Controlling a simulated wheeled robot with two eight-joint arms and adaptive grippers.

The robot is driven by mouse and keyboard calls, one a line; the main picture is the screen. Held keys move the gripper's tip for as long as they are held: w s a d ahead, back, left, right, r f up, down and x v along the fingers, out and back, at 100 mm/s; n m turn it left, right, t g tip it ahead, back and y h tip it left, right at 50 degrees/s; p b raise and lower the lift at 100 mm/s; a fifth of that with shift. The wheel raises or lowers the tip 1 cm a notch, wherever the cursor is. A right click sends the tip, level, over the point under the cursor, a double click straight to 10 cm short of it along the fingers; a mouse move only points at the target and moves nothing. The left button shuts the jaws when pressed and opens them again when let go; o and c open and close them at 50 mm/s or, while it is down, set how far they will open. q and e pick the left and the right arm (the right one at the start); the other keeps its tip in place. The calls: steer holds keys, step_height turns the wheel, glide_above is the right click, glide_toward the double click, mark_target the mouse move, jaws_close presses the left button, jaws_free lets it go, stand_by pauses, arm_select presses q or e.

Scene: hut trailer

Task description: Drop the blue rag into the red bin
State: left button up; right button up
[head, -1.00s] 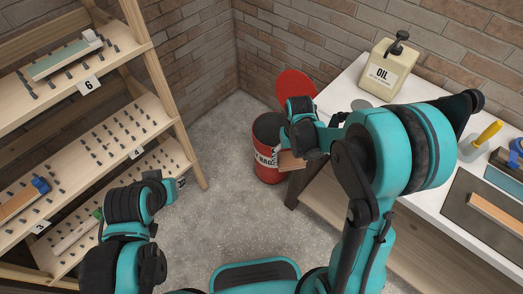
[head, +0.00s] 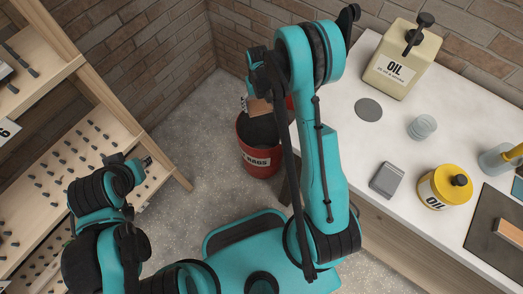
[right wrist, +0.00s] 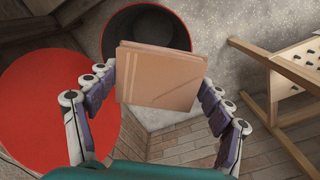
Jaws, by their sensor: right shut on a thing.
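The red bin (head: 263,172) stands on the floor in the corner, its front marked RAGS. It is open at the top, and its red lid (right wrist: 45,100) is swung to the side in the right wrist view. My right gripper (right wrist: 157,80) is shut on a tan, flat, folded-looking piece (right wrist: 160,75). In the head view this piece (head: 259,107) appears above the bin's mouth. In the wrist view it overlaps part of the opening (right wrist: 116,28). I see no blue rag. My left gripper (head: 146,162) is on the left near the shelf, its jaws unclear.
A white workbench (head: 345,140) on the right carries an oil jug (head: 398,68), a yellow oil can (head: 440,188), a grey box (head: 387,179) and a clear stack (head: 422,127). A wooden pegged shelf (head: 75,165) stands left. The floor between is clear.

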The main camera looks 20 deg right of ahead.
steer(key=w+d+f+b, duration=0.2)
steer(key=f+b, duration=0.1)
steer(key=f, duration=0.6)
steer(key=w+d+f+m+b, duration=0.1)
steer(key=w+d+f+b, duration=0.1)
steer(key=f, duration=0.8)
steer(key=shift+w+d+b, duration=0.3)
steer(key=shift+d+b, duration=0.1)
steer(key=shift+d, duration=0.3)
steer(key=o, duration=1.5)
steer(key=shift+o, duration=0.2)
steer(key=shift+r, duration=0.15)
step_height(320, 180, up, 12)
